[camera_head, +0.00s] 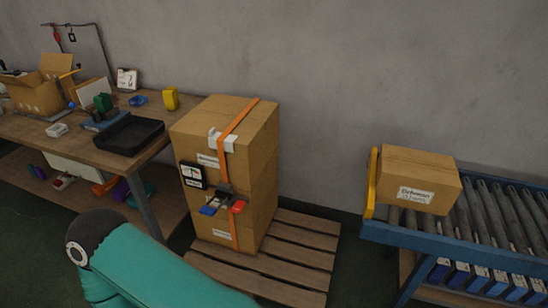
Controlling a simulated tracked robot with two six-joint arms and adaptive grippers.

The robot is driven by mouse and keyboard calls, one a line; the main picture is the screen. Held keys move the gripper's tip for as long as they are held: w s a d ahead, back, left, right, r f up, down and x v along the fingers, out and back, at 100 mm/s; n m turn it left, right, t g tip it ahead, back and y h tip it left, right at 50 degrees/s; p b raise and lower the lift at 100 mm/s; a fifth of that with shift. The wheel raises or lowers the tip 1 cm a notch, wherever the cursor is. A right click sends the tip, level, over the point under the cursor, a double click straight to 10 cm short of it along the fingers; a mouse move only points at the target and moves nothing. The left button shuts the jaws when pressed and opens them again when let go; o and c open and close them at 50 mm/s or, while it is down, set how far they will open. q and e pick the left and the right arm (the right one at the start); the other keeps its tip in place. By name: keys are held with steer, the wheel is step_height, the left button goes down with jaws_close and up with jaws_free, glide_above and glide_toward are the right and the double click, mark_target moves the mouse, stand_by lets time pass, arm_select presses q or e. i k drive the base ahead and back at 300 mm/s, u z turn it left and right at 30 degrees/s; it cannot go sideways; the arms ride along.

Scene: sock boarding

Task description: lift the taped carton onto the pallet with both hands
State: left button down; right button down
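A brown carton (420,168) with a white printed label on its front sits on the near left end of the roller conveyor, against a yellow end stop (371,183). I cannot make out tape on it. The wooden pallet (300,262) lies on the floor left of the conveyor. The pallet's right strip and front slats are bare. A teal link of my own arm crosses the lower left and hides the pallet's front left. Neither gripper is in view.
A wooden workbench (60,135) at the left holds a black tray (129,134), an open box (38,95) and small items. The blue-framed conveyor (400,234) fills the right side, with blue bins below. A gap of floor lies between pallet and conveyor. A grey wall stands behind.

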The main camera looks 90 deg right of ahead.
mark_target(419, 180)
steer(key=u, duration=0.45)
steer(key=i, duration=0.4)
steer(key=z, duration=2.6)
steer(key=i, duration=0.3)
steer(key=z, duration=2.25)
steer(key=k, duration=0.3)
steer(key=z, duration=0.5)
steer(key=i, duration=1.35)
steer(key=u, duration=0.45)
